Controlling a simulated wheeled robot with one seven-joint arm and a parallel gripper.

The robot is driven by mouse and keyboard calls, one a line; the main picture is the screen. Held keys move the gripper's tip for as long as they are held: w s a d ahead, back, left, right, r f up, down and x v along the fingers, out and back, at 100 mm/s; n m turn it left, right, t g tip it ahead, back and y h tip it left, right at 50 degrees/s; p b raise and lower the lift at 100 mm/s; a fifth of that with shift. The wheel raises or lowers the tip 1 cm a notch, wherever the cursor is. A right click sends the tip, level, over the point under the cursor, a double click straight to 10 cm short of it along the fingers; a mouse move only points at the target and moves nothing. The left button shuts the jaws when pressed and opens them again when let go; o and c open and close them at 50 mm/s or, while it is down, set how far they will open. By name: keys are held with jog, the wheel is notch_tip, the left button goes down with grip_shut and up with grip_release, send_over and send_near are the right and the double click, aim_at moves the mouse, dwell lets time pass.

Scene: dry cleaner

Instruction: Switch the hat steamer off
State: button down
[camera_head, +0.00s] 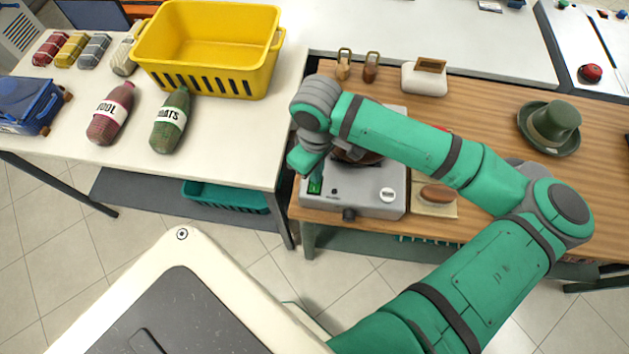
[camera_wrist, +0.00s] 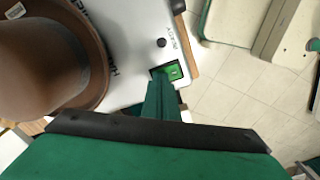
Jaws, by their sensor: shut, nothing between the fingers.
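The hat steamer (camera_head: 362,187) is a grey box on the wooden table, with a brown hat on top, mostly hidden behind my arm. Its front has a green rocker switch (camera_head: 315,186) at the left, a small dark button and a pale dial at the right. In the wrist view the green switch (camera_wrist: 174,70) sits in a dark frame near the panel's edge, and the brown hat (camera_wrist: 50,60) fills the left. My gripper (camera_wrist: 162,80) is shut and empty, with its tips at or just over the switch. I cannot tell whether they touch it.
A brush (camera_head: 437,194) lies on a pad right of the steamer. A green hat (camera_head: 551,127) stands further right.

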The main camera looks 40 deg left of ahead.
notch_tip(320, 180, up, 7)
dwell(1.0)
dwell(0.5)
